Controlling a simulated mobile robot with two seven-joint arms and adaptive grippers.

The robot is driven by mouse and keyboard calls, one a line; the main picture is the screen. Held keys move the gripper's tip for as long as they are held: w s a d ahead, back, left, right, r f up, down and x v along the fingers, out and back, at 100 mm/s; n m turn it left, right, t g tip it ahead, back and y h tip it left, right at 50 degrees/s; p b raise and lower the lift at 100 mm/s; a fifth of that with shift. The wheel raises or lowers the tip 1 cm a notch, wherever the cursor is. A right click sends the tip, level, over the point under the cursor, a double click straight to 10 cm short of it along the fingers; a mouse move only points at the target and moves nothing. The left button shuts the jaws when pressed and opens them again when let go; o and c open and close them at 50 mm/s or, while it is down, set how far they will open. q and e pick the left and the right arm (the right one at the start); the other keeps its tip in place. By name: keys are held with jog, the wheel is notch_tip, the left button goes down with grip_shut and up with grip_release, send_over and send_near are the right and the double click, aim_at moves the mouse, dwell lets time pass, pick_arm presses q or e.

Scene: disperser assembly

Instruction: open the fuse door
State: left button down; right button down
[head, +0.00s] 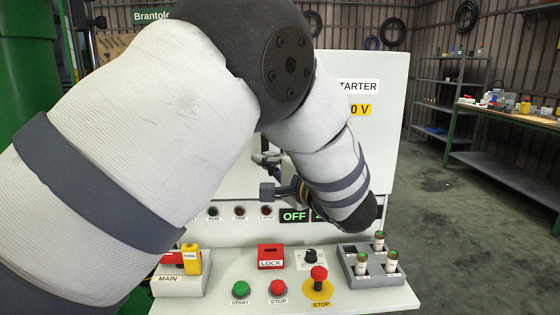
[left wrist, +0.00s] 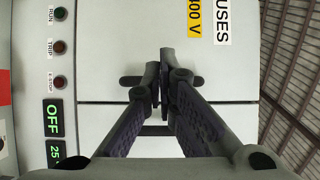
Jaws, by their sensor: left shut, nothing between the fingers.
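The fuse door (left wrist: 115,45) is a pale panel with a "FUSES" label and a yellow voltage label, turned sideways in the left wrist view. In the head view the white cabinet front (head: 375,140) is largely covered by my left arm. A thin seam runs along the panel, and it looks closed. A dark bar handle (left wrist: 130,81) sticks out on both sides of my left gripper (left wrist: 160,70). The gripper's fingers are shut together at the handle, with nothing between them. Whether they touch it I cannot tell. My right gripper is not in view.
Below the cabinet front is a sloped console with a MAIN switch (head: 190,258), a red LOCK block (head: 271,256), start and stop buttons, a red emergency stop (head: 319,274) and a grey fuse holder (head: 356,275) with several fuses. A workbench (head: 510,116) stands far right.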

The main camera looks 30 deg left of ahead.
pick_arm(q)
jog(key=shift+s+f, duration=0.15)
jog(key=shift+s, duration=0.1)
dwell(1.5)
